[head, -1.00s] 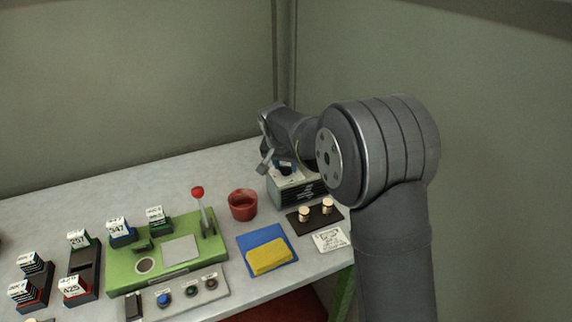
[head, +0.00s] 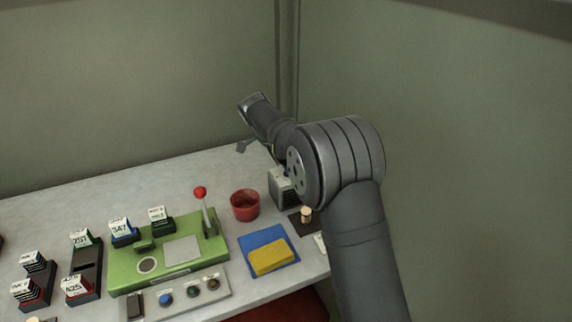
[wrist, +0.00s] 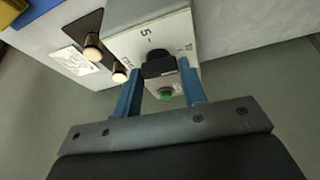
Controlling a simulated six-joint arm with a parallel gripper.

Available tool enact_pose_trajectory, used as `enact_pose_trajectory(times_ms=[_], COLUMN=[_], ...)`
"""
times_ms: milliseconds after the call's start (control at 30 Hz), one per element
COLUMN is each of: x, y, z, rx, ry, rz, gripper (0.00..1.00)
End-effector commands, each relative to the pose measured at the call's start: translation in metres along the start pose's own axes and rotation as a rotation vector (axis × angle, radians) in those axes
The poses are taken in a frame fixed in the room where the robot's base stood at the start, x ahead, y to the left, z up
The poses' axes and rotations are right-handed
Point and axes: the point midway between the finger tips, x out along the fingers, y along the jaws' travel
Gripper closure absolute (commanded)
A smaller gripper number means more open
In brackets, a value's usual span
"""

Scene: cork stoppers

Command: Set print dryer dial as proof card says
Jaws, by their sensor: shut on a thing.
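The print dryer (head: 280,189) is a pale box with dark slats, at the back right of the table beside my arm. In the wrist view its pale face (wrist: 129,45) carries a black dial (wrist: 158,66), a "5" mark, other marks too small to read, and a green button (wrist: 166,96). My gripper (wrist: 160,70) is shut on the dial, one blue finger on each side. In the head view my arm hides the gripper and dial. A white printed card (wrist: 76,61), perhaps the proof card, lies beside the dryer; its print is unreadable here.
Two cork stoppers (wrist: 92,48) stand on a dark mat by the dryer. A red bowl (head: 245,205), a blue mat with a yellow block (head: 268,258) and a green press (head: 165,262) with a red-knobbed lever stand to the left. Walls close in behind.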

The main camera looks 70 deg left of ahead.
Motion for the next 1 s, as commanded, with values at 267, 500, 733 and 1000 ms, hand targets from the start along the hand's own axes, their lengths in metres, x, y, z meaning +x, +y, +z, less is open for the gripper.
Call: enact_pose_trajectory(times_ms=[267,500,733,1000], x=[0.0006,0.0011,0.0014,0.0019], y=[-0.003,-0.0047,-0.0064,-0.0076], z=[-0.0005,-0.0009,-0.0021,-0.0036], rx=[0.242,0.452,0.655,0.888], ry=[0.0,0.0,-0.001,-0.001], rz=[0.1,0.188,0.271,0.368], gripper=[0.85,0.85,0.85,0.85])
